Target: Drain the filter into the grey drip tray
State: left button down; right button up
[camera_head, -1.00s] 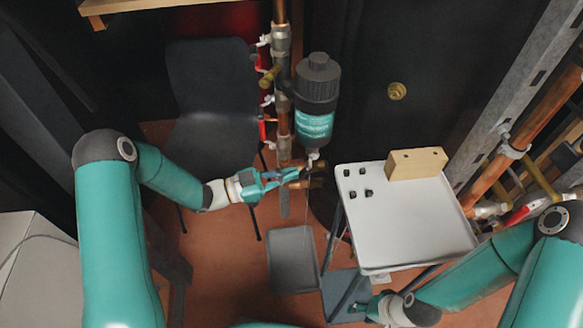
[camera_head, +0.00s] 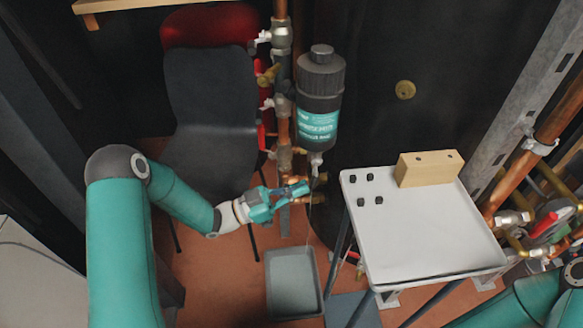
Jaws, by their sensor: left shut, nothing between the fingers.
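The filter (camera_head: 320,95) is a dark upright canister with a teal label, mounted by the copper pipes. A small pale drain fitting (camera_head: 316,160) hangs under it. A thin pale line runs from there down towards the grey drip tray (camera_head: 270,290), which lies on the floor below; I cannot tell how much liquid is in it. My left gripper (camera_head: 303,188) is shut and empty, its tips just below and left of the drain fitting; I cannot tell if they touch it. My right gripper is out of view; only part of that arm shows at the lower right.
A white table (camera_head: 425,235) with a wooden block (camera_head: 430,168) and several small black pieces stands right of the filter. A dark chair (camera_head: 210,100) is behind my left arm. Vertical pipes with valves (camera_head: 281,40) run left of the filter. More pipes are at right.

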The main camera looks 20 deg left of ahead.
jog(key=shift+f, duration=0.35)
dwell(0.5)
